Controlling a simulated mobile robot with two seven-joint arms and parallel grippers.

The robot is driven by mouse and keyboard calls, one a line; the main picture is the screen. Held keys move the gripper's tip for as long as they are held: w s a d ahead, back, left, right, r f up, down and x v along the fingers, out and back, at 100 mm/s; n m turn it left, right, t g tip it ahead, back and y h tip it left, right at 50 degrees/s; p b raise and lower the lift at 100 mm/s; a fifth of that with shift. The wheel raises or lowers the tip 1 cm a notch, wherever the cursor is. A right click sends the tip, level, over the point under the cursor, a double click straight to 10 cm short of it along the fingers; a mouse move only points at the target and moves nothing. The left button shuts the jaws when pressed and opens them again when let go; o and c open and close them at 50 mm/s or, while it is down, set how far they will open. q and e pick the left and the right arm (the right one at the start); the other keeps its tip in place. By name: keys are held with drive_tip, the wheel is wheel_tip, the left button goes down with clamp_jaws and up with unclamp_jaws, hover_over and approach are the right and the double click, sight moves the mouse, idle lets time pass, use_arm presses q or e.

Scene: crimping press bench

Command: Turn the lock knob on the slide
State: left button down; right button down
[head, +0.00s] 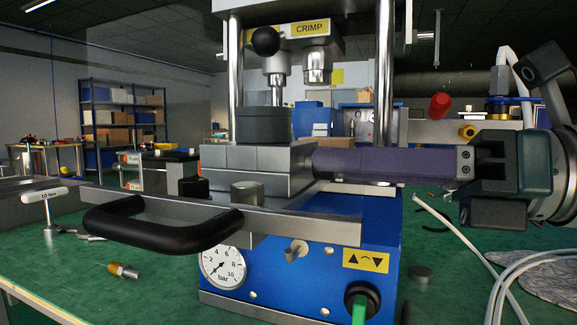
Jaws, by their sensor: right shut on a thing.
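The slide (150,207) is a grey metal plate with a black bar handle (160,222) at its front, on the blue press base. A small black knob (195,187) and a short metal cylinder (247,194) stand on it; I cannot tell for sure which part is the lock knob. A stepped grey block (258,165) sits behind them, with a dark round piece (263,125) on top. My right gripper (318,161) reaches in level from the right. Its long purple-grey fingers end at the block's right side. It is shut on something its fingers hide. My left gripper is out of view.
Two chrome columns (385,75) flank the press, and a black ball (265,41) hangs near the top. A white cable (465,235) lies at right.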

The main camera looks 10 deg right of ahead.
drive_tip(key=c, duration=0.6)
unclamp_jaws()
drive_tip(key=b+v, duration=0.1)
drive_tip(key=v, duration=0.9)
